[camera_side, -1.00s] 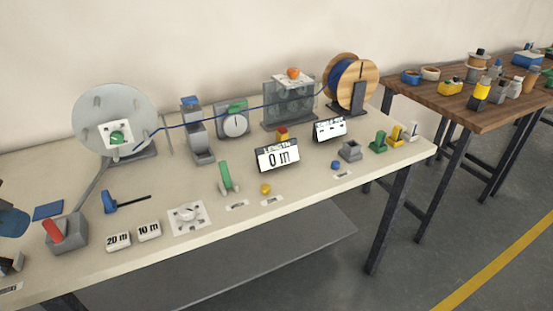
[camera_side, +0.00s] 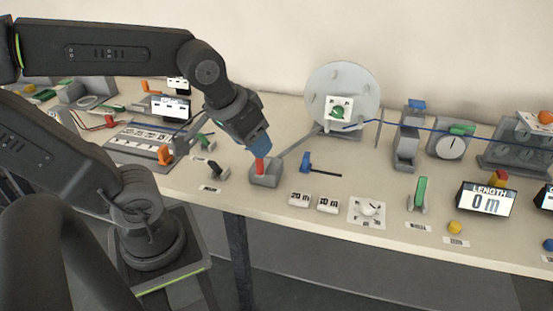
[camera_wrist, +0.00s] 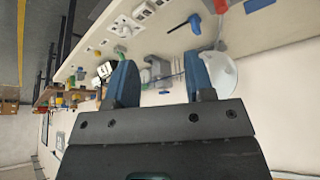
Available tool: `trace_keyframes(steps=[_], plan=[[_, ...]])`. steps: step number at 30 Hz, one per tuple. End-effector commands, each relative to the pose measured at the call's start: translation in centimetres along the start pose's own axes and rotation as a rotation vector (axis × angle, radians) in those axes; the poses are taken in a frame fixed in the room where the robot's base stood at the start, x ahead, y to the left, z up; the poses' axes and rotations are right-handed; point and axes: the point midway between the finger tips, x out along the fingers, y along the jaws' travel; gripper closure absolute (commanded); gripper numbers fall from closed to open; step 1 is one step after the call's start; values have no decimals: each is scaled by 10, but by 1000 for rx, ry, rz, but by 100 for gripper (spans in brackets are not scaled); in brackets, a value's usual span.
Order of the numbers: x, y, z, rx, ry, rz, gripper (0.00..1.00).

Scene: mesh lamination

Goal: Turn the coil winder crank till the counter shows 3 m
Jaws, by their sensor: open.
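The winder disc (camera_side: 318,88) is a large pale grey wheel at the back of the bench. It has a white plate with a green centre, and a blue wire runs off it to the right. The length counter (camera_side: 487,202) reads 0 m. My gripper (camera_side: 260,148) has blue fingers and appears just above the red handle in the side view; contact cannot be told. In the wrist view my gripper (camera_wrist: 160,85) is open with nothing between its fingertips.
A grey bar (camera_side: 298,142) runs between the block and the disc. A blue-handled tool (camera_side: 306,162), the 20 m and 10 m blocks (camera_side: 300,198), a knob plate (camera_side: 367,211) and a green lever (camera_side: 420,193) stand to the right. A wired panel (camera_side: 140,140) lies to the left.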

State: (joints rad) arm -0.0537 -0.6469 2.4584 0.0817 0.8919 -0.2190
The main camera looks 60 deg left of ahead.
Motion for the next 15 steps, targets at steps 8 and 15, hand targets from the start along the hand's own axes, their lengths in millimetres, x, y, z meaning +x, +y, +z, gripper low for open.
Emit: trace_keyframes(steps=[8,15], plan=[[46,-56,-35,-516,-54,-243,52],[63,-77,-42,-680,-45,-320,52]])
